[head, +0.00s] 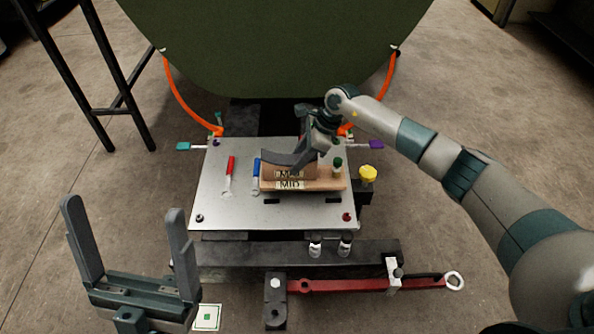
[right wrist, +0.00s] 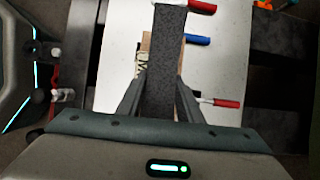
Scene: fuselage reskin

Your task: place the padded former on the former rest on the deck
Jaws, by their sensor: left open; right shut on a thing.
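The padded former, a dark grey curved piece (head: 287,158), is held in my right gripper (head: 320,148). In the right wrist view the former (right wrist: 165,60) runs as a dark speckled strip between the two fingers (right wrist: 160,100). The wooden former rest (head: 312,184), labelled MID, sits on the silver deck (head: 225,205). The former is directly over the rest, at or very near its top; I cannot tell whether they touch. Part of the rest is hidden behind the former. My left gripper (head: 123,207) is open and empty at the lower left, away from the deck.
A red-handled tool (head: 231,166) and a blue-handled tool (head: 256,170) lie left of the rest. A green-topped item (head: 338,164) and yellow knob (head: 368,173) stand right. A dark beam (head: 225,252) and red bar (head: 345,286) lie in front. The green fuselage (head: 270,45) rises behind.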

